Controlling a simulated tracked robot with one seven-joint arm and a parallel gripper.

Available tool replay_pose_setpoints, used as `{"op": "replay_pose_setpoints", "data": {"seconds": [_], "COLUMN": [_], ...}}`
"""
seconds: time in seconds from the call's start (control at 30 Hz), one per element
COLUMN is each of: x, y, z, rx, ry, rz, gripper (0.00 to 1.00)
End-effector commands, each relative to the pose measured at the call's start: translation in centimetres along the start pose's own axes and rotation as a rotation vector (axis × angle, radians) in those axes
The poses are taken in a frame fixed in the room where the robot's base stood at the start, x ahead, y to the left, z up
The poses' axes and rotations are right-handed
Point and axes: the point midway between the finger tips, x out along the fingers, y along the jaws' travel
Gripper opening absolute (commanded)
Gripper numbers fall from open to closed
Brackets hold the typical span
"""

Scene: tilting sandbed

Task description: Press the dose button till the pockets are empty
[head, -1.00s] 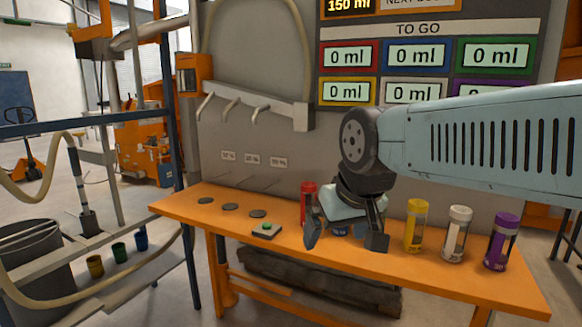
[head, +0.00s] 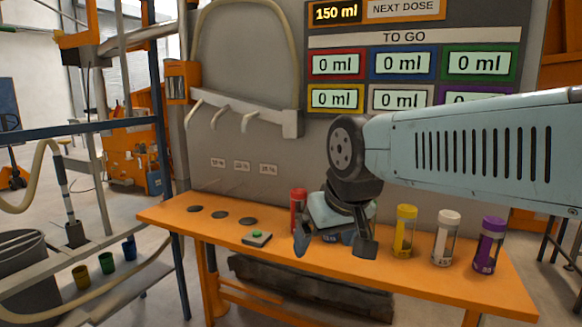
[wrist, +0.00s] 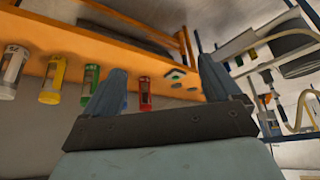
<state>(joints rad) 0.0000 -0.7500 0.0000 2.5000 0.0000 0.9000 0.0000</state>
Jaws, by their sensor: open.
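The likely dose button is a green button (head: 258,234) on a small grey box near the bench's front edge, left of my gripper. It also shows in the wrist view (wrist: 176,74). My gripper (head: 334,247) is open and empty over the middle of the bench, pointing down, apart from the button. The wrist view shows both fingers spread. The display (head: 380,38) reads 150 ml next to NEXT DOSE. The TO GO fields read 0 ml where visible; my arm partly hides the purple one. Three dark round discs (head: 220,214) lie left on the bench; I cannot tell whether they are the pockets.
A red canister (head: 297,208) stands just left of my gripper. Yellow (head: 404,231), white (head: 445,238) and purple (head: 489,245) canisters stand to its right. A green canister (wrist: 90,78) shows in the wrist view. The orange bench (head: 170,213) is clear around the button. Hooks (head: 240,120) stick out above.

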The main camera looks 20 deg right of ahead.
Motion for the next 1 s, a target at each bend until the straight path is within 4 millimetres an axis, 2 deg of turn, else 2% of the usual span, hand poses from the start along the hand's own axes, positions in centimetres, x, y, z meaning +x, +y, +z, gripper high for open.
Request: {"op": "replay_pose_setpoints", "data": {"seconds": [0.07, 0.9, 1.0], "x": [0.00, 0.00, 0.00], "y": [0.00, 0.00, 0.00], "z": [0.00, 0.00, 0.00], "rx": [0.000, 0.000, 0.000], "ry": [0.000, 0.000, 0.000], "rz": [0.000, 0.000, 0.000], "gripper": [0.83, 0.02, 0.00]}}
